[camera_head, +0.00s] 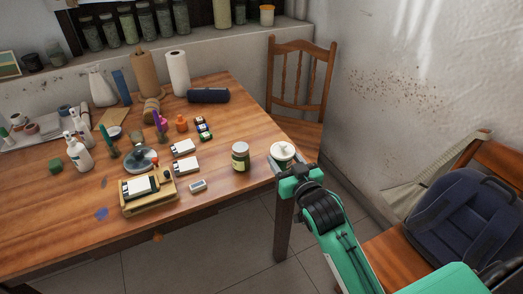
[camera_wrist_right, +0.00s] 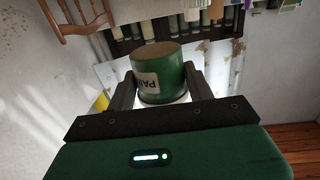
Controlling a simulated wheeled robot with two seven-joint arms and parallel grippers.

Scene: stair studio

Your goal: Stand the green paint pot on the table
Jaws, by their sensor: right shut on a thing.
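The green paint pot (camera_wrist_right: 168,80) has a white label. In the right wrist view it sits between the two dark fingers of my right gripper (camera_wrist_right: 158,92), which is shut on it. That view appears upside down, and the pot's brownish underside shows free at the top. In the head view the pot's white top (camera_head: 282,150) shows at the right front corner of the wooden table (camera_head: 222,187), just beyond my right gripper (camera_head: 287,166). The pot looks roughly upright. Its height over the table is hard to judge. My left gripper is not in view.
A lidded jar (camera_head: 240,157) stands just left of the pot. A wooden chair (camera_head: 303,85) stands behind the corner. The table's front right strip has bare wood.

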